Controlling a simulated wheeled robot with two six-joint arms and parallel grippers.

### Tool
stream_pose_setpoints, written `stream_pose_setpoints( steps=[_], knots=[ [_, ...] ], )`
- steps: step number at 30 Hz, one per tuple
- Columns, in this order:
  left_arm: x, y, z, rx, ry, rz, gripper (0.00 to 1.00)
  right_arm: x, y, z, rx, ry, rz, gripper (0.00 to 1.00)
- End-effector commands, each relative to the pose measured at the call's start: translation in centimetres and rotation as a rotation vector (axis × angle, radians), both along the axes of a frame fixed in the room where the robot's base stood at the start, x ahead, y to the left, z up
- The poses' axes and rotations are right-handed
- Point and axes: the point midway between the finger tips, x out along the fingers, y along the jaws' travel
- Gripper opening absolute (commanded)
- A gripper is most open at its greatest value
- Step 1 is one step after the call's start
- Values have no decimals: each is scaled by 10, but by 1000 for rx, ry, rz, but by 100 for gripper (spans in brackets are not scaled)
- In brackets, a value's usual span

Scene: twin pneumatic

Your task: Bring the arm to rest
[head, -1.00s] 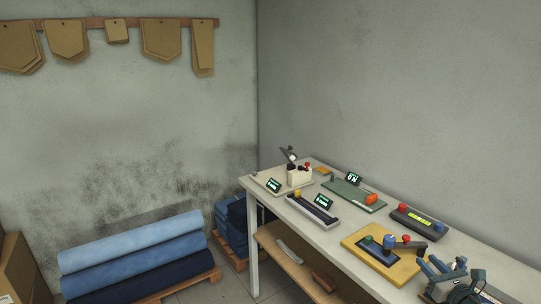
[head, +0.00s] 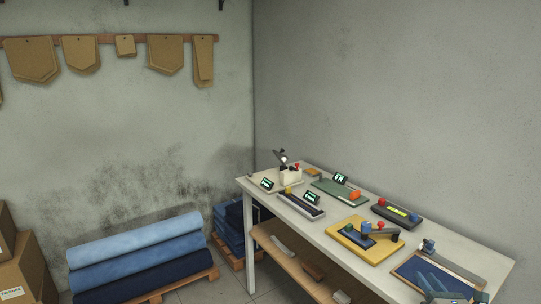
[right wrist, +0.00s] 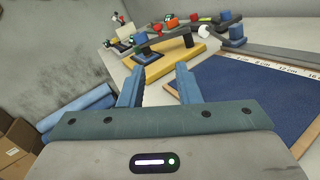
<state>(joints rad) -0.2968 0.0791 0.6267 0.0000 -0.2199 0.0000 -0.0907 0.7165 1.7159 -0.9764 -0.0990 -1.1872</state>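My right gripper (head: 440,287) is at the bottom right of the head view, low by the near part of the white worktable (head: 322,228). In the right wrist view its two blue fingers (right wrist: 160,84) stand apart with nothing between them. It is open and empty. Beyond the fingers is a yellow base (right wrist: 190,58) with a dark lever arm, which also shows in the head view (head: 376,254). A blue fabric panel (right wrist: 260,105) with a ruler along its edge lies right of the fingers. My left gripper is in neither view.
A black box with red and blue knobs (head: 398,215), a green board (head: 328,190) and a grey fixture (head: 300,205) stand along the table. A lower shelf (head: 290,262) holds small items.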

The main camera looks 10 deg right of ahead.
Motion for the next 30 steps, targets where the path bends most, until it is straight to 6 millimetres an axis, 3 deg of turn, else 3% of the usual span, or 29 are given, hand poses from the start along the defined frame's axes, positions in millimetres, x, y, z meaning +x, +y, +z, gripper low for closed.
stream_pose_setpoints(
  steps=[11, 14, 18, 21, 30],
  knots=[
    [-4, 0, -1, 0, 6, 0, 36, -55, 33, -33, 681, -6, -253, 30],
    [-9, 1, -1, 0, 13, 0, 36, -86, 48, -52, 974, 7, -384, 30],
    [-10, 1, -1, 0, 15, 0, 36, -153, 83, -90, 1471, 52, -669, 30],
    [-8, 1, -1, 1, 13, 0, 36, -196, 110, -109, 1734, 86, -866, 30],
    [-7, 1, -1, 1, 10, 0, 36, -283, 173, -128, 2120, 162, -1291, 30]
  ],
)
